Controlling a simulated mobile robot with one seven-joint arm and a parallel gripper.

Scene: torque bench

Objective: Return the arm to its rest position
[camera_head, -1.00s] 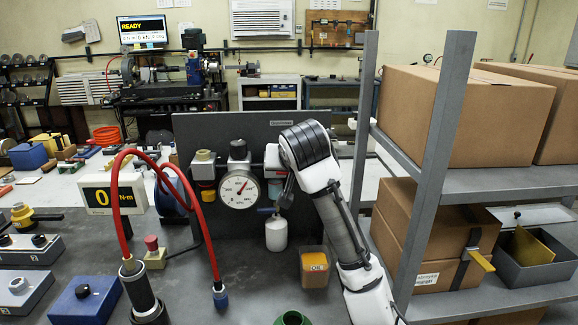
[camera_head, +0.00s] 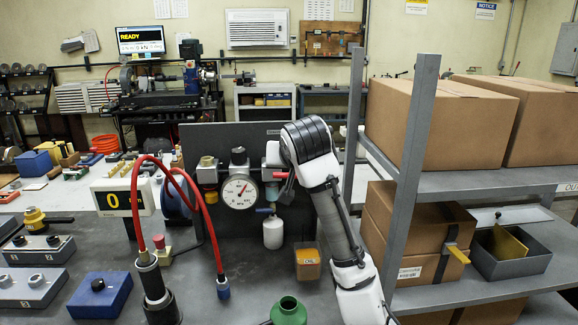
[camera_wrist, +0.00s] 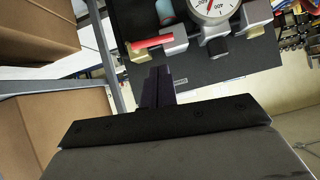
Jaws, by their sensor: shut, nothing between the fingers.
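My arm (camera_head: 340,235) rises from the bottom of the head view to a bent joint in front of the dark panel. My gripper (camera_wrist: 157,76) shows in the wrist view as two dark fingers side by side, shut with nothing between them. They point toward the panel, just below a red-handled valve (camera_wrist: 150,43) in the picture; I cannot tell whether they touch anything. In the head view my gripper is mostly hidden behind the arm. The round pressure gauge (camera_head: 238,191) is left of the arm and also shows in the wrist view (camera_wrist: 212,8).
A grey shelf post (camera_head: 408,190) and cardboard boxes (camera_head: 440,115) stand close on the right. A green bottle (camera_head: 289,312) and a yellow-orange container (camera_head: 307,263) stand near my arm. A red hose (camera_head: 207,225) arches at left. A torque display (camera_head: 122,198) stands behind it.

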